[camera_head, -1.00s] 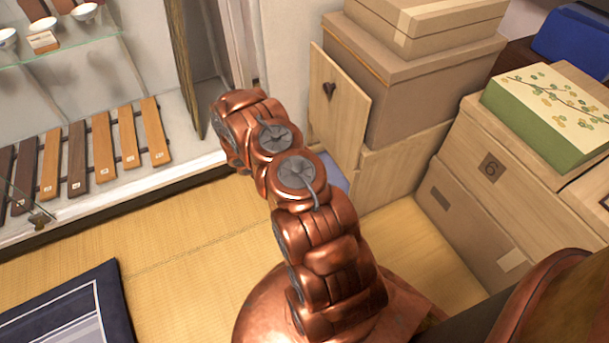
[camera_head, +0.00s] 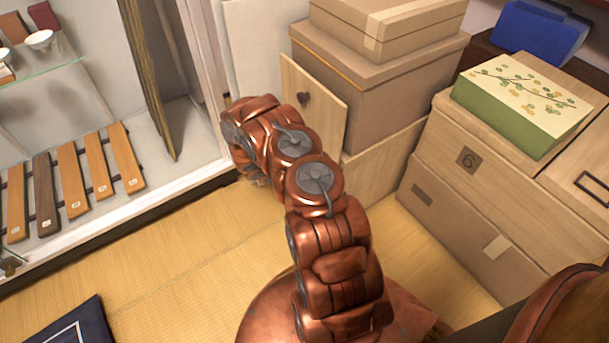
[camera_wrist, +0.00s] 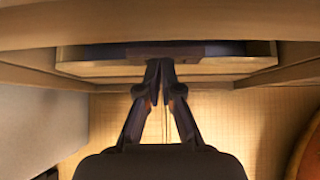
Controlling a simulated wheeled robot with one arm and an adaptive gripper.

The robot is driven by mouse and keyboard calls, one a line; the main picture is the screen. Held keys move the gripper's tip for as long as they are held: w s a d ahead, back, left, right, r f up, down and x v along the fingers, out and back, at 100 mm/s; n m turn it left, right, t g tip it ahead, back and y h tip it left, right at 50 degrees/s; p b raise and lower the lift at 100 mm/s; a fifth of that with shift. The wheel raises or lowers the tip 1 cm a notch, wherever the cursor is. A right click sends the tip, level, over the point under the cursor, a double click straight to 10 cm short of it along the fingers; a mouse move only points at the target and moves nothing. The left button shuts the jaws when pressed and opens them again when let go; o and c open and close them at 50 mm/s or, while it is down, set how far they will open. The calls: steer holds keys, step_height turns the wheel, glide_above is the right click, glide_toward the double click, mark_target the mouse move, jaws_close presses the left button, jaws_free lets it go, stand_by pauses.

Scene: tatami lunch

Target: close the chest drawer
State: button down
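I cannot tell from the head view how far any drawer stands out. In the wrist view a pale wooden board (camera_wrist: 100,60) spans the top, with a dark bar (camera_wrist: 190,50) along its middle. My gripper (camera_wrist: 158,68) has its two fingertips together, just below or against the dark bar; contact is unclear. Nothing shows between the fingers. In the head view my arm hides most of the gripper.
Cardboard boxes (camera_head: 385,80) are stacked behind the panel. A chest marked 6 (camera_head: 500,190) stands at right with a green floral box (camera_head: 525,108) on it. A display case (camera_head: 120,215) is at left. Tatami floor (camera_head: 180,255) is open in front, with a dark blue cushion (camera_head: 70,330).

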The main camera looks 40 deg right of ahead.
steer(key=shift+s+d+r, duration=0.15)
steer(key=shift+s+d, duration=0.05)
steer(key=shift+d, duration=0.25)
steer(key=w+a+r+p, duration=0.2)
steer(key=a+r, duration=0.4)
steer(key=a, duration=0.6)
steer(key=shift+w+r+p, duration=0.15)
steer(key=shift+r+p, duration=0.1)
steer(key=shift+p, duration=0.3)
